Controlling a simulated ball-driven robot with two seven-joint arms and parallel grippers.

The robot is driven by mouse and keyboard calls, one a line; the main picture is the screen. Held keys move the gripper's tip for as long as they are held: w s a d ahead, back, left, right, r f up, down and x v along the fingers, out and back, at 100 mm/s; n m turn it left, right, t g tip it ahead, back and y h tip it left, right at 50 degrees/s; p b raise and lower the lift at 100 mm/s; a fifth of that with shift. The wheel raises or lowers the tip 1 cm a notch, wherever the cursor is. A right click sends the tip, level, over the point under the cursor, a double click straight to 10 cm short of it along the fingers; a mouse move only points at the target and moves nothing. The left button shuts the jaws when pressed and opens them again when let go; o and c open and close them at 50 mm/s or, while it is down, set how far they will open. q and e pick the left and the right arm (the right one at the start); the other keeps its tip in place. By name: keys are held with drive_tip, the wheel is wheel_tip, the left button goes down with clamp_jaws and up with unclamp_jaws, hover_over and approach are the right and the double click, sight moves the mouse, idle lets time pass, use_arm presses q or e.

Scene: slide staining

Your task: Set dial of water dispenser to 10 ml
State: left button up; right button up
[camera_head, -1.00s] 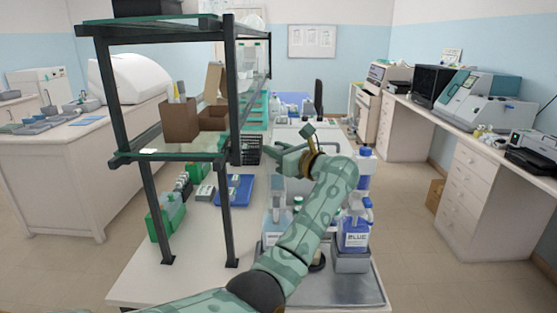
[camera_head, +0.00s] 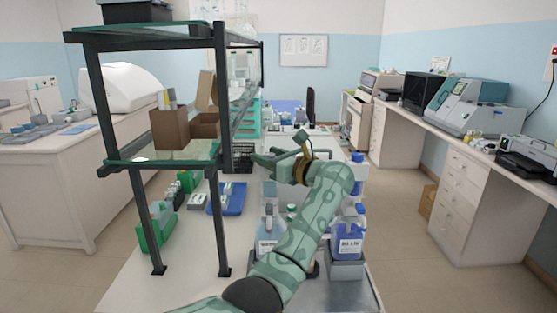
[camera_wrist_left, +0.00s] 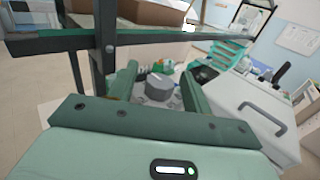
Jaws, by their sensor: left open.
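My left gripper (camera_head: 263,160) is open, above the far part of the bench in the head view. In the left wrist view my left gripper (camera_wrist_left: 158,83) has its two green fingers spread. A grey round dial (camera_wrist_left: 158,88) with a pale pointer mark shows between and beyond the fingers; I cannot tell whether they touch it or read its setting. In the head view a clear bottle with a white label (camera_head: 268,243) stands beside my forearm, partly hidden by it; its label is hard to read. My right gripper is not in view.
A dark-framed shelf (camera_head: 222,140) stands left of my arm. A bottle labelled blue (camera_head: 349,246) stands on the right. A white box with a handle (camera_wrist_left: 262,110) is at the right in the wrist view.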

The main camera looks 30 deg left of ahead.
use_arm(q)
drive_tip(key=b+v, duration=0.1)
drive_tip(key=v, duration=1.5)
drive_tip(key=shift+d, duration=0.1)
